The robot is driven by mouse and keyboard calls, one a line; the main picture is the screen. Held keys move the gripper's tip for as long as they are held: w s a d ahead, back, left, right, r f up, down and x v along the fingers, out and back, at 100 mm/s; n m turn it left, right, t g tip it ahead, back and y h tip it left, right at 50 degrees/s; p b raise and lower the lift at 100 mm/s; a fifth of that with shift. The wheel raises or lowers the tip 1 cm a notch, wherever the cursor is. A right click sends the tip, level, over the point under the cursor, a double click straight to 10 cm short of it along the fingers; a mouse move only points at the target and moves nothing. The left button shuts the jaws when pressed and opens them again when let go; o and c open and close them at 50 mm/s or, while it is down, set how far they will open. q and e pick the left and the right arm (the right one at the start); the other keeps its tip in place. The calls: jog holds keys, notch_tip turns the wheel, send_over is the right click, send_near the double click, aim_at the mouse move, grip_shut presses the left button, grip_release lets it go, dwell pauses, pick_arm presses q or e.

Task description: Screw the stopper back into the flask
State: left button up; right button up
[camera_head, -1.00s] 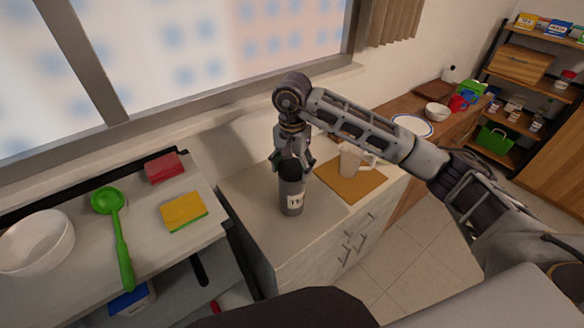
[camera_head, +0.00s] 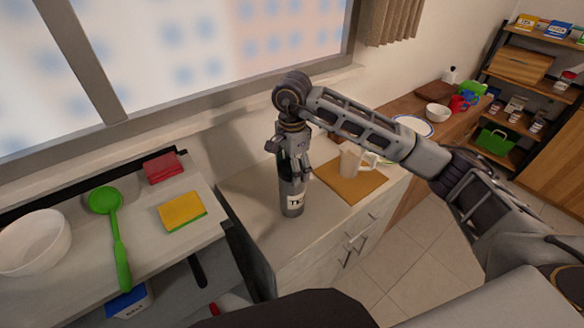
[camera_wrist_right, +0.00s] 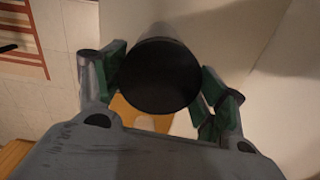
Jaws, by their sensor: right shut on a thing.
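The flask (camera_head: 292,200) is a dark grey cylinder with a white label, standing upright on the counter in the head view. My right gripper (camera_head: 292,168) comes down from above onto its top. In the right wrist view, the black round stopper (camera_wrist_right: 160,76) sits between the green-padded fingers of my right gripper (camera_wrist_right: 160,88), which is shut on it. The stopper is in line with the top of the flask. The fingers hide the joint, so I cannot tell how far in it sits. My left gripper is not in view.
A mug (camera_head: 352,162) stands on a wooden board (camera_head: 350,190) right of the flask. On the left counter are a green ladle (camera_head: 118,235), a yellow sponge (camera_head: 183,212), a red sponge (camera_head: 164,168) and a white bowl (camera_head: 35,242). The counter in front of the flask is clear.

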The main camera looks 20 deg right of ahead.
jog(key=shift+m, duration=0.7)
jog(key=shift+m, duration=1.9)
jog(key=shift+m+b, duration=0.3)
jog(key=shift+m, duration=2)
jog(key=shift+m, duration=0.4)
jog(key=shift+f+m, duration=0.1)
jog(key=shift+m, duration=4.1)
jog(key=shift+m, duration=0.3)
